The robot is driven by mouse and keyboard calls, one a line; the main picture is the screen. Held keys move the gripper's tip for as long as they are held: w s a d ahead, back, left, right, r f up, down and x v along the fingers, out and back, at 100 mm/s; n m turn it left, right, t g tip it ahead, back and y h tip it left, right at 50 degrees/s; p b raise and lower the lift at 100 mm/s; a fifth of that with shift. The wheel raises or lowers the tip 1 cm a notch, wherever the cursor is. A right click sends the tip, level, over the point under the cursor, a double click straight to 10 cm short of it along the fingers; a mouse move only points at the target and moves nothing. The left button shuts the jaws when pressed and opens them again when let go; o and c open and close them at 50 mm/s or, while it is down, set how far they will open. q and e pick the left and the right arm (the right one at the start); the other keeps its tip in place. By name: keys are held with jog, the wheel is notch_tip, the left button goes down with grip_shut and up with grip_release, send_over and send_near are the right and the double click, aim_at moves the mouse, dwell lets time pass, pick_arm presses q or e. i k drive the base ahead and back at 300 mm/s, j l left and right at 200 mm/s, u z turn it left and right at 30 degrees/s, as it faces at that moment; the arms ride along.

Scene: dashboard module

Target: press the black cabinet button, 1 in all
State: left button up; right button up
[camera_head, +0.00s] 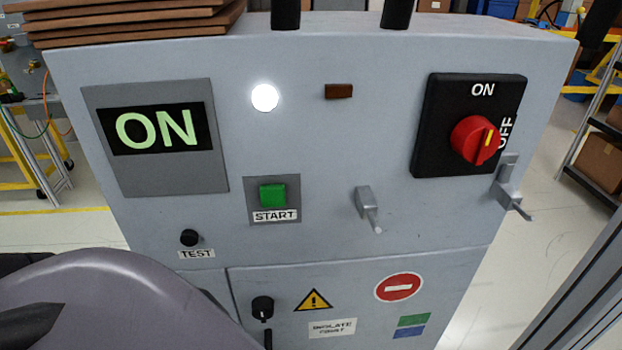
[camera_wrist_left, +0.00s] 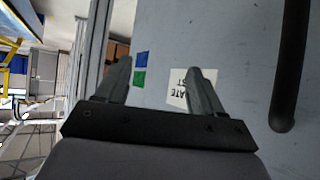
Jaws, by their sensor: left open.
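A small round black button (camera_head: 189,237) sits on the grey cabinet front (camera_head: 320,215), just above the TEST label (camera_head: 197,254) at the left in the head view. It does not show in the left wrist view. My left gripper (camera_wrist_left: 160,75) has its two fingers spread apart with nothing between them, in front of the cabinet's lower part. The white label (camera_wrist_left: 182,88) there is partly hidden by one finger. My own arm covers the lower left of the head view, below the button. My right gripper is not in view.
The cabinet also carries a lit ON display (camera_head: 155,130), a white lamp (camera_head: 264,97), a green START button (camera_head: 272,194), a red rotary switch (camera_head: 475,139) and a black knob (camera_head: 262,307). A dark bar-shaped handle (camera_wrist_left: 290,70) stands right of the gripper in the left wrist view.

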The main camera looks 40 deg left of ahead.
aim_at(189, 238)
jog(key=k+l+u, duration=0.1)
jog(key=k+u, duration=0.4)
jog(key=u, duration=0.2)
jog(key=k+u, duration=0.35)
jog(key=i+l, duration=0.05)
